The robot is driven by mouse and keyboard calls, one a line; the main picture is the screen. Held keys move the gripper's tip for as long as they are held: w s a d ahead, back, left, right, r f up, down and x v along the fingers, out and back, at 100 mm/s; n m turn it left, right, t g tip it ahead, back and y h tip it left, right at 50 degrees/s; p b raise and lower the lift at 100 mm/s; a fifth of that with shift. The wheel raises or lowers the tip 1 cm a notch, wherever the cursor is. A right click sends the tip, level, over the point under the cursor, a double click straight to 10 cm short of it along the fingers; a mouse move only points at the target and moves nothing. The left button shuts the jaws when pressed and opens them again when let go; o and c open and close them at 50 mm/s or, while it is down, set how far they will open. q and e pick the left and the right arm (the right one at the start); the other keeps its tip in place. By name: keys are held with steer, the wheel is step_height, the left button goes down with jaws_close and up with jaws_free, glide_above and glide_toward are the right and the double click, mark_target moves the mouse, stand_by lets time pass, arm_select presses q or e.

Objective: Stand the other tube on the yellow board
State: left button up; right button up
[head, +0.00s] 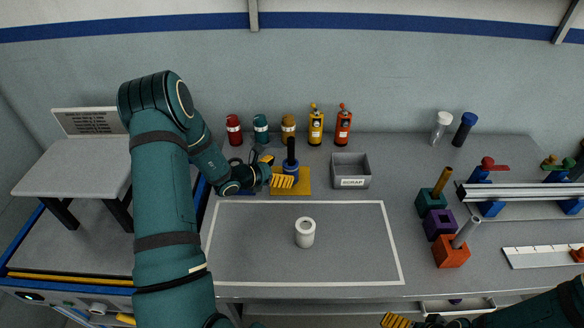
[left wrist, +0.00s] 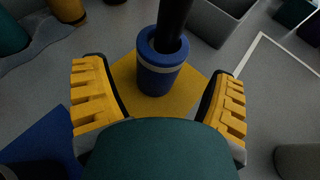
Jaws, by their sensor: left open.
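A blue tube (head: 291,166) with a pale band and a black rod (head: 291,145) rising from its mouth stands upright on the yellow board (head: 304,187). In the left wrist view the tube (left wrist: 158,78) stands on the board (left wrist: 195,82). My left gripper (head: 275,172) is open; its two yellow-padded fingers lie either side of the near space before the tube, with a clear gap to it. A white tube (head: 305,238) stands upright inside the white outline on the table. My right gripper (head: 400,321) is at the bottom edge, partly cut off.
A grey scrap bin (head: 351,182) stands right of the yellow board. A blue board (left wrist: 40,140) lies left of it. Several bottles (head: 261,128) line the back. Coloured blocks with rods (head: 452,252) stand at right. The outlined area is mostly free.

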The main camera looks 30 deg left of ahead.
arm_select(q)
steer(key=v, duration=0.6)
stand_by(0.4)
